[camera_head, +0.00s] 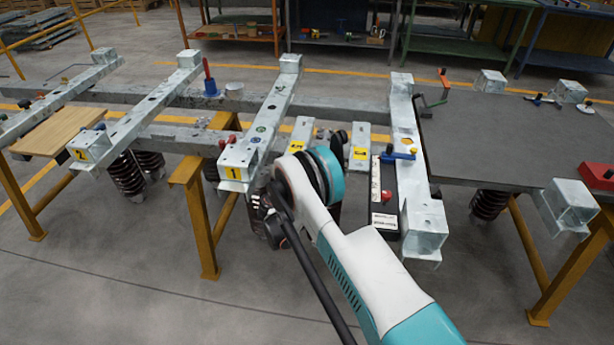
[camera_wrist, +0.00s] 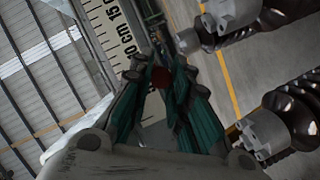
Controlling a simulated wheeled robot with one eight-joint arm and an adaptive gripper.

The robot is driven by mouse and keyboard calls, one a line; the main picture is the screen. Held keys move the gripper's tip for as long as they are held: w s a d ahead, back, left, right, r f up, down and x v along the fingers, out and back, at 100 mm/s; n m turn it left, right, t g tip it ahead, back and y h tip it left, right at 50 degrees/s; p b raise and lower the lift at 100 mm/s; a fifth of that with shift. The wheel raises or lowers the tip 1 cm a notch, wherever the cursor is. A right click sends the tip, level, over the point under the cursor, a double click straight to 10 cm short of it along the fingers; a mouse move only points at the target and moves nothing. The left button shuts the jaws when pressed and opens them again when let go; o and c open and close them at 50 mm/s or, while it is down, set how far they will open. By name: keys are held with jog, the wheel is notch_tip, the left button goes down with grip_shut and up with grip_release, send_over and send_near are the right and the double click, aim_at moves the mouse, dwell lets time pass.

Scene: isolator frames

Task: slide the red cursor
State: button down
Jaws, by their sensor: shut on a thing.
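In the wrist view, the red cursor (camera_wrist: 160,78) is a small dark red block between the fingertips of my gripper (camera_wrist: 161,73). The teal-padded fingers are closed on it from both sides. The cursor lies against or just in front of a pale ruler strip (camera_wrist: 112,28) with black centimetre marks, with "10 cm 15" readable. Whether it touches the strip is hard to tell. In the head view, my gripper and the held cursor are hidden behind my white and teal arm, near the beam labelled 1 (camera_head: 265,125).
Ribbed brown insulators with grey caps (camera_wrist: 270,135) hang close on the right in the wrist view. In the head view, a black panel (camera_head: 378,177) with a red knob (camera_head: 387,196) stands right of my arm. A dark tabletop (camera_head: 500,135) lies farther right. Open floor shows in front.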

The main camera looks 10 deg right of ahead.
jog(key=c, duration=1.5)
grip_release()
jog(key=v, duration=1.2)
